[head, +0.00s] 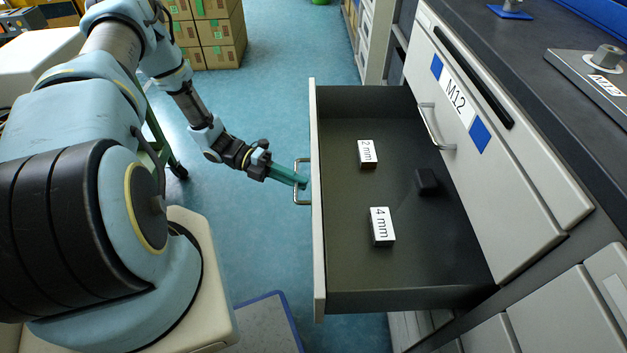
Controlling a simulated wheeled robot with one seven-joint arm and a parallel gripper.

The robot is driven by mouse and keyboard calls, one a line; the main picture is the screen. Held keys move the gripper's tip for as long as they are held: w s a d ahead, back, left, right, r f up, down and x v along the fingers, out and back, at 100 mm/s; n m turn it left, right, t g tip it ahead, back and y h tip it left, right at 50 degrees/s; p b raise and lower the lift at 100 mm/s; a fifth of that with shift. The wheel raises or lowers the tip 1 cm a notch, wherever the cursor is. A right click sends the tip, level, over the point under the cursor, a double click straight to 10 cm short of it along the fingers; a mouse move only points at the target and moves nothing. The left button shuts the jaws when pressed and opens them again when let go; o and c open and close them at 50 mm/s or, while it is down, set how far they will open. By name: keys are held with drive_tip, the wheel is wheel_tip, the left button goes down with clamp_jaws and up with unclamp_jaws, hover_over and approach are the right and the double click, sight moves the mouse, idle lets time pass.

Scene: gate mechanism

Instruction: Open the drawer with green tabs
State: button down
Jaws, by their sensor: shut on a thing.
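A drawer (345,278) with a pale front panel and dark inside stands pulled well out of the cabinet. The outer face of its front is turned away, so no green tabs show. Its metal bar handle (297,195) sticks out to the left of the front panel. My gripper (300,181), with green fingers, reaches in from the left and is shut on this handle. Inside the drawer lie a block labelled "2 mm" (367,153), a block labelled "4 mm" (382,226) and a small black block (427,181).
The dark countertop (530,60) carries metal parts. Cardboard boxes (210,35) stand at the back. The blue floor (265,110) left of the drawer is mostly clear.

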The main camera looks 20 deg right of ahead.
drive_tip(key=shift+w+a, duration=0.2)
drive_tip(key=shift+a, duration=0.3)
drive_tip(key=c, duration=1.2)
unclamp_jaws()
drive_tip(key=shift+o, duration=0.2)
drive_tip(key=b+v, duration=0.3)
drive_tip(key=v, duration=0.7)
drive_tip(key=shift+w+a, duration=0.25)
drive_tip(key=shift+r, duration=0.15)
